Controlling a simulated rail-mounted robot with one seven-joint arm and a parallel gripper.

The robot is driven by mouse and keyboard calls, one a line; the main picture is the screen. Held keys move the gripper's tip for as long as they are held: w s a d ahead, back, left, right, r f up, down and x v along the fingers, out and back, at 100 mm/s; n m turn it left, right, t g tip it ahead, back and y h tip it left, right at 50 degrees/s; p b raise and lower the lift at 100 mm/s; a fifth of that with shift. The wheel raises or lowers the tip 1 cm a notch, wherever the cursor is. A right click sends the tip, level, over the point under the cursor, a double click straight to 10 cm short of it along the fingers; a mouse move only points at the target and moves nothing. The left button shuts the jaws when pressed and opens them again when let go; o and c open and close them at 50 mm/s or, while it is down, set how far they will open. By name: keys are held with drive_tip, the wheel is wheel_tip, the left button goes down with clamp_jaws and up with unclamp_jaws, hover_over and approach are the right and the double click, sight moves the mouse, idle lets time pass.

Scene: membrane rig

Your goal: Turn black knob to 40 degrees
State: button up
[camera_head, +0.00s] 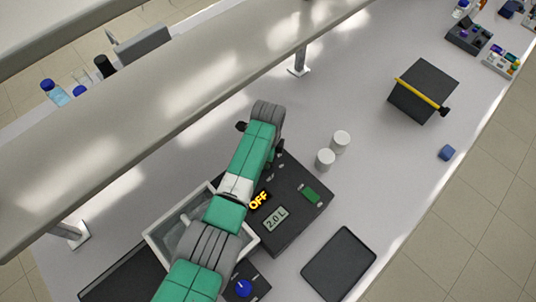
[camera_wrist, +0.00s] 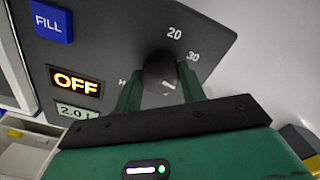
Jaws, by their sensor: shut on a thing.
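The black knob (camera_wrist: 160,66) sits on the dark control panel (camera_wrist: 105,35) in the wrist view. My gripper (camera_wrist: 159,84) is shut on the knob, one green finger on each side. The printed marks 20 and 30 show above and right of the knob. A short white line shows at its lower part between the fingers. A letter to the left is partly covered by a finger, and so are any other marks. In the head view the panel (camera_head: 300,222) is partly covered by my arm, and the hold on the knob cannot be made out there.
An orange OFF display (camera_wrist: 76,82), a 2.0 L readout (camera_wrist: 77,111) and a blue FILL button (camera_wrist: 50,20) are left of the knob. A clear-walled tank (camera_head: 165,238) adjoins the panel. Two white cups (camera_head: 325,158) stand nearby. A shelf (camera_head: 150,125) spans the bench.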

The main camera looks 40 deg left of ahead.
drive_tip(key=o, duration=1)
wheel_tip(320, 180, up, 8)
drive_tip(key=shift+f, duration=0.1)
